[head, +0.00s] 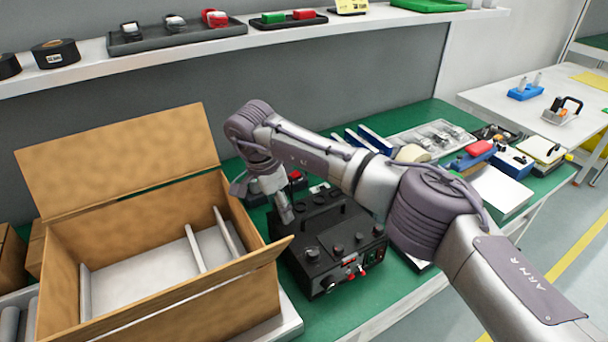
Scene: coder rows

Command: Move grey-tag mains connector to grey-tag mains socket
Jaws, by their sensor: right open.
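A black device box (302,262) with several round black parts and sockets on its top stands on the green bench. It has red and black knobs on its front. I cannot make out which part is the grey-tag mains connector or the grey-tag mains socket; the tags are too small to tell. My right arm reaches in from the right and bends down over the box's left rear. My right gripper (287,213) is small in view at the box's left side, open, with no object visible in it. My arm hides part of the box's back and right. My left gripper is not in view.
An open cardboard box (190,305) with light dividers stands left, close beside the device. Blue and red boxes, a clear tray (432,138) and tools crowd the bench's right rear. A shelf (250,39) with trays runs above. Some green bench (385,290) is clear at front right.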

